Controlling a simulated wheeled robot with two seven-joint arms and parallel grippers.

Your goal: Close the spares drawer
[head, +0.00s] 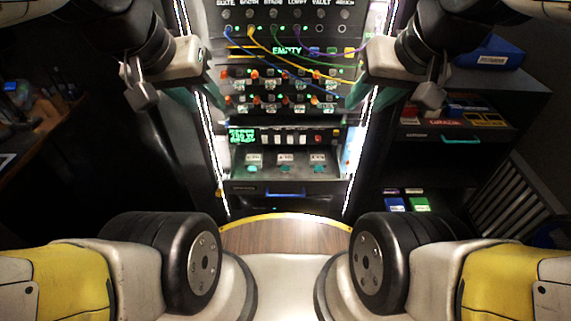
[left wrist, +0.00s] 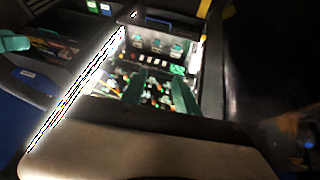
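The drawer I take for the spares drawer (head: 455,139) is in the dark cabinet on the right in the head view. It has a teal handle (head: 462,141) and stands pulled out, with red and yellow packs (head: 484,119) showing inside.
The lit panel (head: 290,100) with coloured cables stands in the middle. A blue bin (head: 490,53) sits on top of the right cabinet. Blue and green boxes (head: 408,204) lie below the drawer. A round wooden tabletop (head: 285,235) is in front, and a dark bench (head: 45,130) is at left.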

